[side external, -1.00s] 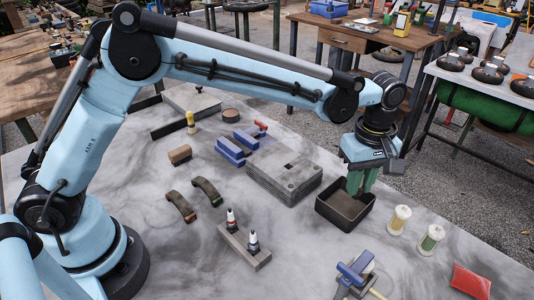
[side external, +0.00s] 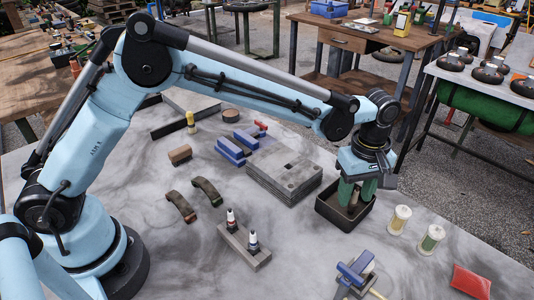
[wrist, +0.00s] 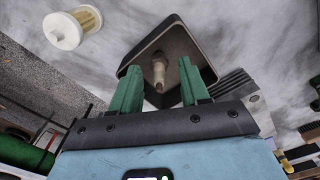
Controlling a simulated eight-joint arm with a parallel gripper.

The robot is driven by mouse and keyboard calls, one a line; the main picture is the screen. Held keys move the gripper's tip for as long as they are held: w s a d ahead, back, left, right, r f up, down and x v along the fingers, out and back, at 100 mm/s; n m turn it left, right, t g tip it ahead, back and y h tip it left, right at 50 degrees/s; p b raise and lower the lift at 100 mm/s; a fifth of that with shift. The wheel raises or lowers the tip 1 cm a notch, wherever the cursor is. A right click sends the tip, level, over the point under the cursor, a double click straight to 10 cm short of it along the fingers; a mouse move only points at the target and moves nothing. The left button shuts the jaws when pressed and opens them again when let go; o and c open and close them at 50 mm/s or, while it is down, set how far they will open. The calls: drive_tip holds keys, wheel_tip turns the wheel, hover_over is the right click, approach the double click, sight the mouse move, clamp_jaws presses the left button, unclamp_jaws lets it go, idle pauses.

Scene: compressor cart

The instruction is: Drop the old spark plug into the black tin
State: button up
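The black tin (side external: 331,217) is an open square box on the grey table, also in the wrist view (wrist: 203,62). My gripper (side external: 357,203) is over the tin with its green fingertips low at the opening. In the wrist view my gripper (wrist: 159,72) has its fingers spread wide. The old spark plug (wrist: 158,70), pale and brownish, shows between the fingers against the tin's inside, with a gap on both sides. I cannot tell whether it rests on the tin's floor. In the side view it is a small brownish shape (side external: 353,204) between the fingers.
A grey block (side external: 243,247) holds two white-topped spark plugs left of the tin. Stacked grey plates (side external: 284,178) lie close behind it on the left. Two pale cylindrical filters (side external: 399,219) stand at its right. A blue-handled tool (side external: 355,272) lies in front.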

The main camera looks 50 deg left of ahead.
wheel_tip(320, 180, up, 12)
idle(0.6)
drive_tip(key=s+a+r+m+t, duration=0.2)
drive_tip(key=s+a+m, duration=0.1)
drive_tip(key=a, duration=0.3)
drive_tip(key=s+a+r+m+t, duration=0.1)
drive_tip(key=s+a+r+m, duration=0.15)
drive_tip(key=a, duration=0.35)
drive_tip(key=s+a+f+m+t, duration=0.4)
drive_tip(key=s+a+f+m, duration=0.2)
drive_tip(key=s+a, duration=0.4)
drive_tip(key=shift+s+a+f, duration=0.15)
drive_tip(key=shift+s+f, duration=0.1)
drive_tip(key=shift+f, duration=0.25)
drive_tip(key=shift+m, duration=0.25)
